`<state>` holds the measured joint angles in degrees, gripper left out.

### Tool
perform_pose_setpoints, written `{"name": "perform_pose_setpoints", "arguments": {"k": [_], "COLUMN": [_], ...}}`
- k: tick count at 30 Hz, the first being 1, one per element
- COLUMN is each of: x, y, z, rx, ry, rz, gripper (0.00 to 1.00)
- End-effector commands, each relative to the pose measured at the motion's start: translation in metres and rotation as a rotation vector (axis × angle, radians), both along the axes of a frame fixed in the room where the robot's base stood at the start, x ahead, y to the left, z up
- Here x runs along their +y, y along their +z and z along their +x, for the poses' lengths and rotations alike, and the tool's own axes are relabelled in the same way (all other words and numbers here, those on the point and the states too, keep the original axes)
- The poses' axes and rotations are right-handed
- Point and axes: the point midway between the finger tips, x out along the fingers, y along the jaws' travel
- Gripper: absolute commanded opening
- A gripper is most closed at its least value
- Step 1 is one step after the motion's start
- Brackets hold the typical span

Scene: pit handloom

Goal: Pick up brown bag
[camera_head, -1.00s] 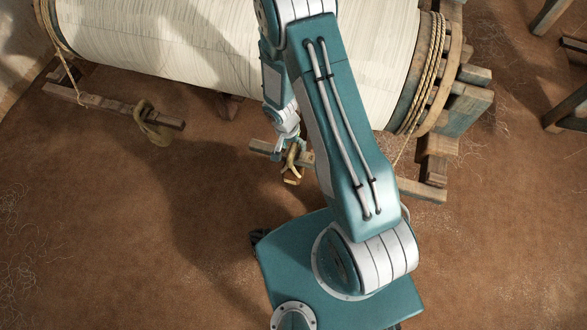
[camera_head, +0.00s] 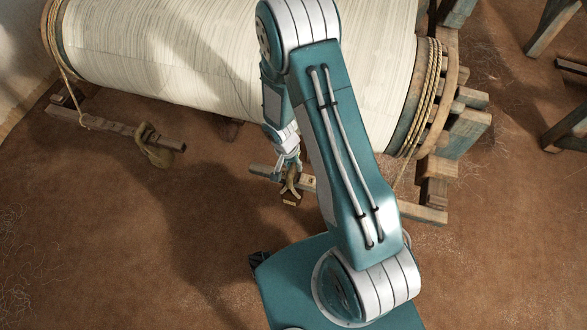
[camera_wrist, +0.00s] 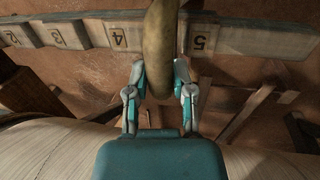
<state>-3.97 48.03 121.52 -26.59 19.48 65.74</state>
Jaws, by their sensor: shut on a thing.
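The brown bag (camera_wrist: 159,40) shows in the wrist view as a thick, curved olive-brown shape running down between my fingers. My gripper (camera_wrist: 161,85) is shut on it, one finger on each side. In the head view my gripper (camera_head: 290,162) and the bag (camera_head: 291,182) are small, beside a low wooden bar (camera_head: 263,173) in front of the big white roll. The bag's top is cut off in the wrist view. I cannot tell whether the bag touches the bar.
A numbered plank (camera_wrist: 85,35) lies behind the bag. A similar olive-brown loop (camera_head: 158,157) hangs on another wooden bar (camera_head: 110,126) at the left. The white roll (camera_head: 180,50) fills the back; wooden legs (camera_head: 565,125) stand at the right. The left foreground floor is clear.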

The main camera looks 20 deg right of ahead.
Motion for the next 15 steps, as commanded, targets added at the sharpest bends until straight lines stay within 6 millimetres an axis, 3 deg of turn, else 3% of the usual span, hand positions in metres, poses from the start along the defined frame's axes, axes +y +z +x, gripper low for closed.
{"name": "perform_pose_setpoints", "arguments": {"k": [8,15], "x": [0.0,0.012], "y": [0.021,0.02], "z": [0.001,-0.017], "rx": [-0.002,0.001], "ry": [-0.002,0.002], "rz": [0.0,-0.001], "gripper": [0.0,0.0]}}
